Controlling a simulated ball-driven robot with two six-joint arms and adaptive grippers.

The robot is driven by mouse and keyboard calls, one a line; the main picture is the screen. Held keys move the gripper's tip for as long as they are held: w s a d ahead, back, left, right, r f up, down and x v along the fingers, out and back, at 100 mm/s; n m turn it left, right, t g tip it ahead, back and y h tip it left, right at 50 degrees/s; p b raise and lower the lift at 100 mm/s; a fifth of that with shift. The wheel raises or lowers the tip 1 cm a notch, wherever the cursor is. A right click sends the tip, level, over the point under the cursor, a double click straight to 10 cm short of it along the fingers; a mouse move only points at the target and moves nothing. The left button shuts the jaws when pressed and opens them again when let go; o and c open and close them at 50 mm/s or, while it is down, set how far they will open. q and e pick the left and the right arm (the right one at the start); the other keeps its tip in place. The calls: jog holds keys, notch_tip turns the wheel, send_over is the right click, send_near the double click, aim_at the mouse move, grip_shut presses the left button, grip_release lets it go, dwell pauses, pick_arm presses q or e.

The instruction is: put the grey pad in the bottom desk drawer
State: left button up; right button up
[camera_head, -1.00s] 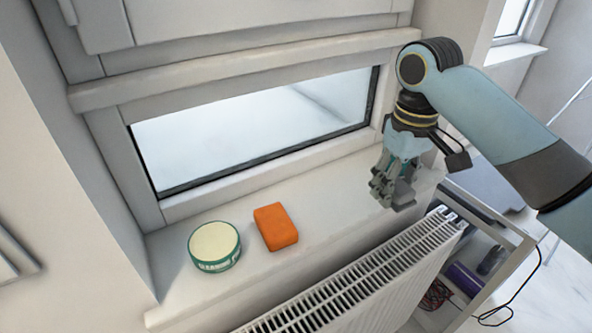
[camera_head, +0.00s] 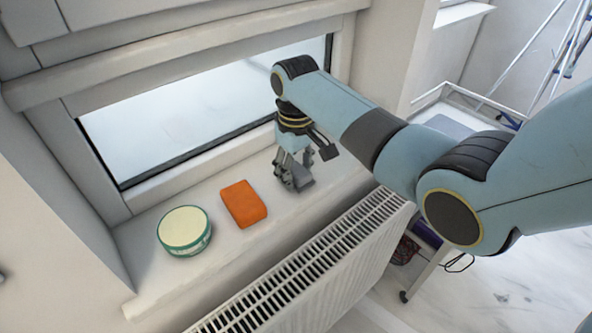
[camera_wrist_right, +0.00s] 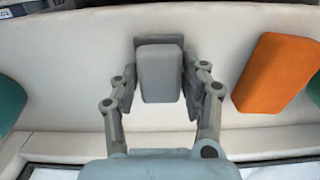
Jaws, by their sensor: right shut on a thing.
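My right gripper (camera_head: 294,179) is over the window sill, just right of the orange block. It is shut on the grey pad (camera_wrist_right: 160,72), a small rounded block that sits between the two fingers in the right wrist view. In the head view the pad (camera_head: 303,184) shows small and partly merges with the grey fingers. Whether it touches the sill is hard to tell. The desk and its bottom drawer are not in view. My left gripper is not in view.
An orange block (camera_head: 243,203) and a round green-rimmed tub (camera_head: 184,230) stand on the sill (camera_head: 280,215). A white radiator (camera_head: 310,265) runs below its front edge. A trolley (camera_head: 455,115) stands behind my right arm. The floor at lower right looks mostly clear.

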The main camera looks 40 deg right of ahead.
jog(key=shift+f, duration=0.25)
jog(key=o, duration=1.2)
jog(key=shift+f, duration=0.1)
